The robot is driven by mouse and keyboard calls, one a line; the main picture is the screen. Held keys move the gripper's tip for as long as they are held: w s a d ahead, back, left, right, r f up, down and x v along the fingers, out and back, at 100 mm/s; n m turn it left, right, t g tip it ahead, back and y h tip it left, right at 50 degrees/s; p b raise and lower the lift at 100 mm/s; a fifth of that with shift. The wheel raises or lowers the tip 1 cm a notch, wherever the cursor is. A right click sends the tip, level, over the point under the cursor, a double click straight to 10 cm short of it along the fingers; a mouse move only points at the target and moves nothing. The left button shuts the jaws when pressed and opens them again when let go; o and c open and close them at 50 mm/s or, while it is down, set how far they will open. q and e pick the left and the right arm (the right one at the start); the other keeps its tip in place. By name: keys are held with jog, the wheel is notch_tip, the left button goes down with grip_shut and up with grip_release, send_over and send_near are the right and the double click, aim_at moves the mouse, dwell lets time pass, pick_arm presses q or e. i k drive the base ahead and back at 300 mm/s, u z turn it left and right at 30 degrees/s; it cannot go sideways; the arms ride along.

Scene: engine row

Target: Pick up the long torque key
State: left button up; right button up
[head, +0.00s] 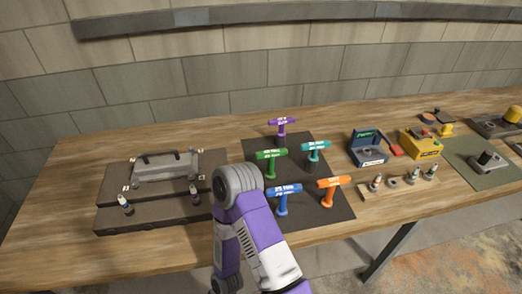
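Several T-handled keys stand upright on a dark mat (318,212): a purple key (282,123) at the back, a green key (270,156) and a teal key (316,147) in the middle, a blue key (283,191) and an orange key (333,184) in front. Their white labels are too small to read, so I cannot tell which is the long torque key. One of my arms, purple and grey, rises from the bottom edge and bends just left of the blue key, covering part of the mat. No gripper fingers show; my other arm is out of view.
Left of the mat, a dark board (160,219) bears a grey metal part (165,168) and small bottles. To the right are a blue-grey box (368,147), a yellow box (420,145) and a wooden strip (372,193) with small fittings. The table's left end is clear.

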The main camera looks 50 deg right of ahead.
aim_at(312, 159)
jog(key=u, duration=1.7)
jog(key=k, duration=2.6)
jog(key=z, duration=0.35)
